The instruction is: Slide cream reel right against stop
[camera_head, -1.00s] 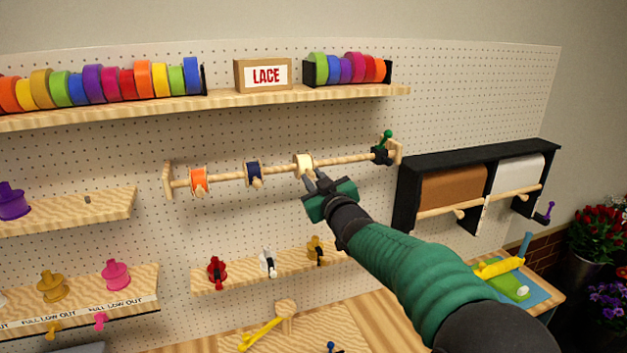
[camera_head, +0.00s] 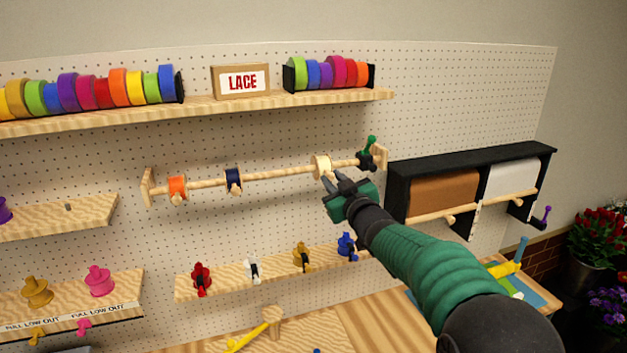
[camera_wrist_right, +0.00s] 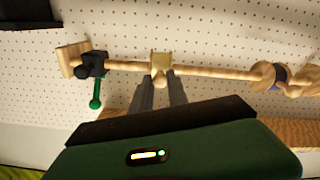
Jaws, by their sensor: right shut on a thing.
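The cream reel (camera_head: 321,166) sits on the wooden rod (camera_head: 270,174) in the head view, right of the navy reel (camera_head: 233,180) and the orange reel (camera_head: 177,188). The stop (camera_head: 366,161), black with a green handle, is near the rod's right end, with a gap of bare rod between it and the cream reel. My right gripper (camera_head: 330,182) is shut on the cream reel's lower front part. The right wrist view shows the cream reel (camera_wrist_right: 161,61) at the fingertips and the stop (camera_wrist_right: 91,65) to its left. My left gripper is not in view.
A shelf (camera_head: 210,110) with ribbon rolls and a lace box (camera_head: 242,81) runs above the rod. A lower shelf (camera_head: 270,272) holds several small spools. A black paper-roll holder (camera_head: 400,195) is on the wall at right, behind my right arm.

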